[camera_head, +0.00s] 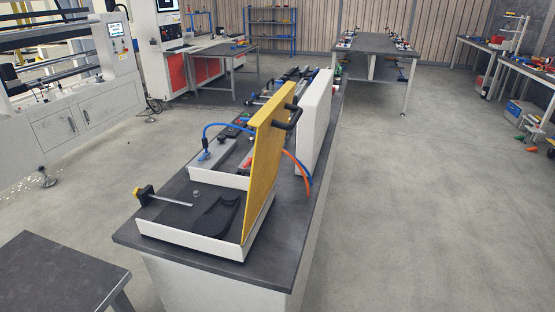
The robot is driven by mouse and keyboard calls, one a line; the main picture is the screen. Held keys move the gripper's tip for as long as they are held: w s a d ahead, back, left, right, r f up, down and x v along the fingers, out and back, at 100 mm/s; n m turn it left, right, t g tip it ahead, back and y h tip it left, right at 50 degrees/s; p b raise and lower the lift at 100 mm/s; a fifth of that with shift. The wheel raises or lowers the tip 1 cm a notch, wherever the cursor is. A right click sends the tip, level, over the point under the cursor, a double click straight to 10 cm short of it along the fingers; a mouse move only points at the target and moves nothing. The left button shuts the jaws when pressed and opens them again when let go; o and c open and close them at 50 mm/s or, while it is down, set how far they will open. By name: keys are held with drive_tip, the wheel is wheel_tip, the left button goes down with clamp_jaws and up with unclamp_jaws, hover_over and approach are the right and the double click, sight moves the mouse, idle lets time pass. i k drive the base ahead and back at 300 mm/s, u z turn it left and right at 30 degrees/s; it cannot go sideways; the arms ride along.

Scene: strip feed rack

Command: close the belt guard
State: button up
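The belt guard (267,155) is a yellow panel standing upright, raised open along the right side of a white-walled unit (192,238) on a dark-topped bench. A black handle (289,117) is fixed to the guard's right face near its top. The unit's dark bed lies uncovered to the left of the guard, with a black curved part (222,213) and a yellow-ended rod (160,198) on it. My gripper is not in this view.
A white upright panel (315,120) stands just behind the guard, with blue and orange hoses between. A low dark table (60,275) is at front left. A large white machine (75,90) stands at left.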

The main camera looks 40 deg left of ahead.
sight(272, 121)
drive_tip(key=u, duration=1.75)
drive_tip(key=k, duration=0.5)
drive_tip(key=u, duration=0.85)
drive_tip(key=i, duration=0.25)
